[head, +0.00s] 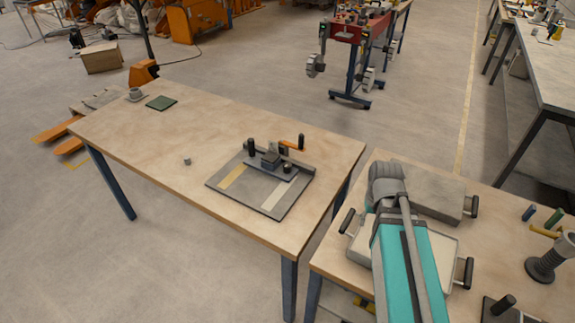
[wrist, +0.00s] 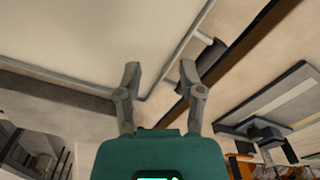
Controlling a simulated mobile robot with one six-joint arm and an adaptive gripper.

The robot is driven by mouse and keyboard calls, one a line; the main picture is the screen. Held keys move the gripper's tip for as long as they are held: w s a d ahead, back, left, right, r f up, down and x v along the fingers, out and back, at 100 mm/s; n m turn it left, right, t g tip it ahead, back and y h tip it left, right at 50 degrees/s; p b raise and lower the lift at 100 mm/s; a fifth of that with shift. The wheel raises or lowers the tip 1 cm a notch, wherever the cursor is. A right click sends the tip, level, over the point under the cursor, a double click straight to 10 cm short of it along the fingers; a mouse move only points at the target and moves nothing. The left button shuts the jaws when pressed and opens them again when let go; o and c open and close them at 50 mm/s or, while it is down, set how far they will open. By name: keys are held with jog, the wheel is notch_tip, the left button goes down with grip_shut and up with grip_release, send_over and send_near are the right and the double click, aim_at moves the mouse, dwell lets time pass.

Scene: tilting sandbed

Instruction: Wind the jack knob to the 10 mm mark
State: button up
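My gripper (wrist: 160,72) shows in the wrist view with its two fingers apart and nothing between them. A pale, flat tray (wrist: 80,35) with a dark grip (wrist: 212,55) lies beyond the fingers. In the head view my arm covers part of this pale tray (head: 438,243) on the right table, and my fingers are hidden. A board fixture (head: 272,205) on the left table carries black knobs, a small block and an orange lever (head: 291,144). I cannot tell which part is the jack knob, and no millimetre mark is readable.
A grey slab (head: 425,190) with a dark handle lies behind the tray. A gap separates the right table from the left table (head: 215,125), which holds a green pad (head: 161,103) and is mostly clear.

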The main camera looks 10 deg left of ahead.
jog(key=o, duration=0.3)
jog(key=w+a+n, duration=0.1)
jog(key=w, duration=0.1)
jog(key=w+a+r+n+p, duration=0.1)
jog(key=w+a+n, duration=0.1)
jog(key=w, duration=0.1)
jog(key=w+a+r+n+p, duration=0.1)
jog(key=w+a, duration=0.1)
jog(key=w, duration=0.1)
jog(key=shift+w+r, duration=0.1)
jog(key=shift+r, duration=0.1)
jog(key=w+a+r+n+p, duration=0.2)
jog(key=w+a+n, duration=0.4)
jog(key=w+a, duration=0.2)
notch_tip(320, 180, up, 4)
jog(key=n+p, duration=0.4)
jog(key=n, duration=0.5)
send_over(287, 165)
jog(key=shift+w+f, duration=0.1)
jog(key=shift+f, duration=0.1)
jog(key=shift+f+b, duration=0.2)
jog(key=shift+b, duration=0.15)
notch_tip(287, 165, down, 13)
jog(key=b, duration=1.3)
jog(key=shift+f, duration=0.2)
jog(key=c, duration=1.2)
